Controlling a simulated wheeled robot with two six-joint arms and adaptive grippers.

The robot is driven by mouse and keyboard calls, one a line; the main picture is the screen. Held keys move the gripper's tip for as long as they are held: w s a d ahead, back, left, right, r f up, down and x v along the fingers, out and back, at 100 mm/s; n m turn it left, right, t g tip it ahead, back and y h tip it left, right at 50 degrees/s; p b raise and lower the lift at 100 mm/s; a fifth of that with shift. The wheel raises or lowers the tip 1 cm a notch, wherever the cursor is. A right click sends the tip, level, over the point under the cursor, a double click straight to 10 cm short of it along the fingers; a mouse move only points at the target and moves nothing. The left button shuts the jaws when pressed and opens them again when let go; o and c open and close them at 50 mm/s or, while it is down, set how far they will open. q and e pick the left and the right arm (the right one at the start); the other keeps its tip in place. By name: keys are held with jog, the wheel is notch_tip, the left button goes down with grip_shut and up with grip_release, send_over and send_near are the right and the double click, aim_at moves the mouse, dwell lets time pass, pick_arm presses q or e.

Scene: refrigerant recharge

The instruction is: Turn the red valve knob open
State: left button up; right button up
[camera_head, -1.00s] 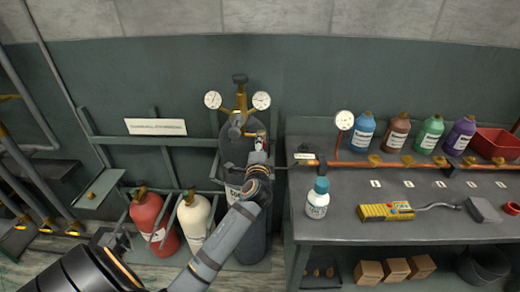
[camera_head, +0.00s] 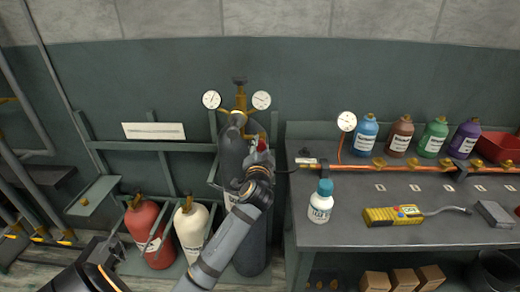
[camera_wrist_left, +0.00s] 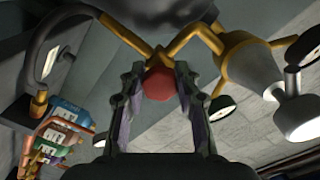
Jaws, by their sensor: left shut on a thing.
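The red valve knob (camera_wrist_left: 160,83) sits between the fingertips of my left gripper (camera_wrist_left: 158,88) in the left wrist view, with a finger on each side of it. In the head view only a small red part of the knob (camera_head: 262,145) shows at the tip of my left gripper (camera_head: 259,151), beside the dark gas cylinder (camera_head: 232,150). The gripper is shut on the knob. My wrist hides part of the cylinder and the valve. My right gripper is not in view.
Two gauges (camera_head: 211,100) and brass fittings (camera_head: 240,100) sit above the cylinder. Red (camera_head: 147,228) and cream (camera_head: 192,228) cylinders stand at left. The workbench (camera_head: 350,220) at right holds a white bottle (camera_head: 321,203), a yellow detector (camera_head: 393,215) and a copper pipe (camera_head: 350,167).

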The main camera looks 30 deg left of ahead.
pick_arm(q)
jog(key=shift+f, duration=0.15)
dwell(0.3)
jog(key=o, duration=1.2)
jog(key=shift+c, duration=0.2)
jog(key=shift+s+d, duration=0.2)
jog(key=shift+s, duration=0.15)
jog(key=v, duration=0.6)
jog(key=shift+s+d, duration=0.2)
jog(key=shift+s, duration=0.1)
